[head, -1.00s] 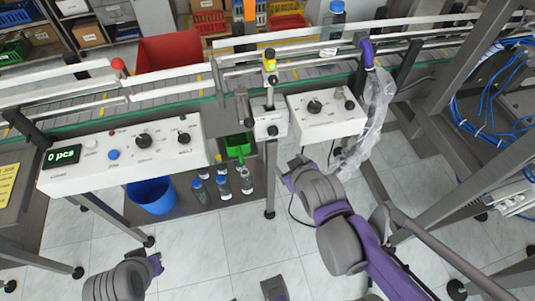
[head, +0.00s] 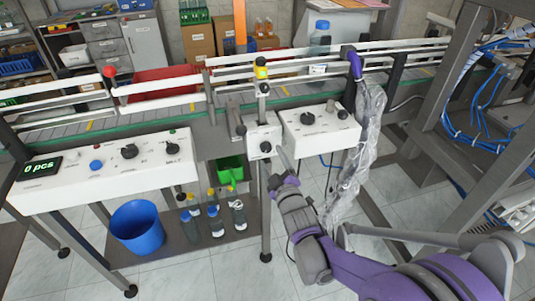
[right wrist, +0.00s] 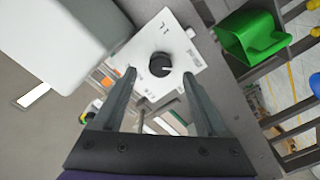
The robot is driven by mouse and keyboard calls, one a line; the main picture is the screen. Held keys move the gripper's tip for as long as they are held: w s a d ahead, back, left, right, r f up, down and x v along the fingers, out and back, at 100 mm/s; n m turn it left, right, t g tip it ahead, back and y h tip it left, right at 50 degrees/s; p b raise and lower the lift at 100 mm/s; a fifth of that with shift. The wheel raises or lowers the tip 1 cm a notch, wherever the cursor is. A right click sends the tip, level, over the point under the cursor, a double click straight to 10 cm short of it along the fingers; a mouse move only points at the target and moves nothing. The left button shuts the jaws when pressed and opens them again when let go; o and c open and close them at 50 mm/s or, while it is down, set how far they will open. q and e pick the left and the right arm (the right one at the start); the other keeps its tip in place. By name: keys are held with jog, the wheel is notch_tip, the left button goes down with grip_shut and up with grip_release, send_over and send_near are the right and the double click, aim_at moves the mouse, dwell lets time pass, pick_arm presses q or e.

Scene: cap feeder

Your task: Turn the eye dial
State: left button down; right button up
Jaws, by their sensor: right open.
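The eye dial is a round black knob with a pale pointer mark on the front of a small white box (head: 257,132) under the yellow-topped post. The dial (head: 266,147) also shows in the right wrist view (right wrist: 160,64), on its white plate. My right gripper (head: 279,167) is just in front of and below the box, reaching up from the lower right. In the right wrist view its two fingers (right wrist: 162,80) are apart and empty, with the dial beyond and between their tips. I cannot tell whether they touch it. My left gripper is not in view.
A wide panel (head: 75,186) with a counter display and knobs stands left; another knob box (head: 318,134) is close at right. Plastic sheeting (head: 360,150) hangs beside it. The conveyor runs behind. Below are a blue bin (head: 137,229), a green scoop (head: 230,171) and several bottles.

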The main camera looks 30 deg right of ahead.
aim_at(267, 150)
jog(key=shift+x, duration=1.95)
jog(key=shift+a, duration=0.1)
grip_shut()
